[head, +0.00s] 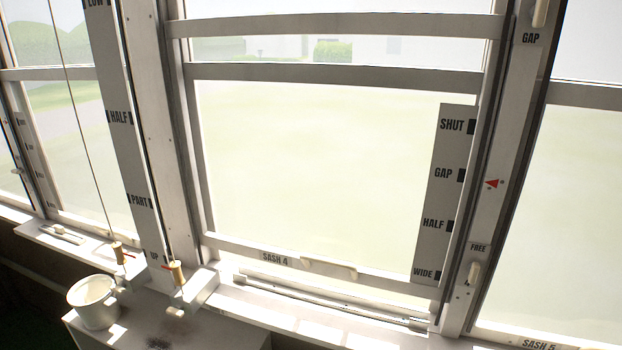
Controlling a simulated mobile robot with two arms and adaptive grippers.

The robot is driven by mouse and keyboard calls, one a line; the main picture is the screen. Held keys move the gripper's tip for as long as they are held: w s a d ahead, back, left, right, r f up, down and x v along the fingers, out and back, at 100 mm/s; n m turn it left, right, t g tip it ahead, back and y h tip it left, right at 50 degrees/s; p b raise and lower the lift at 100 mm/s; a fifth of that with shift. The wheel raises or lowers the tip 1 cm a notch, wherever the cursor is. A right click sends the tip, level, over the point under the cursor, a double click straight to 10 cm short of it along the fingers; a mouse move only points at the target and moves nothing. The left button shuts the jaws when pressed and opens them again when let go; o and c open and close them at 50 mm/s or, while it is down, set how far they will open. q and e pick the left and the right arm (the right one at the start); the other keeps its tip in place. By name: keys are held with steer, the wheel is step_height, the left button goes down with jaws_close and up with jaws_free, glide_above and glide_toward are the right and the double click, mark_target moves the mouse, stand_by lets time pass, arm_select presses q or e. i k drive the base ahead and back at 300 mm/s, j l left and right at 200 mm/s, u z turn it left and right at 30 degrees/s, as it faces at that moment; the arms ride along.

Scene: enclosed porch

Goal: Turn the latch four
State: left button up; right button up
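The window marked SASH 4 (275,258) fills the middle of the view, with a pale pull handle (328,267) on its bottom rail. On the post at its right, a small cream latch lever (473,272) sits below a FREE label (478,247). It looks roughly upright. No number shows on it, so I cannot tell for sure that it is latch four. Another cream lever (540,12) is above a GAP label at the top right, cut by the picture edge. Neither of my grippers is in view.
A strip (445,195) reads SHUT, GAP, HALF, WIDE; a red pointer (492,183) is on the post beside it. A white pot (94,301) stands on a ledge at lower left, near cords with wooden toggles (177,272). A pale rod (325,301) lies along the sill.

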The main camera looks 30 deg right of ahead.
mark_target(473, 267)
steer(key=z, duration=1.9)
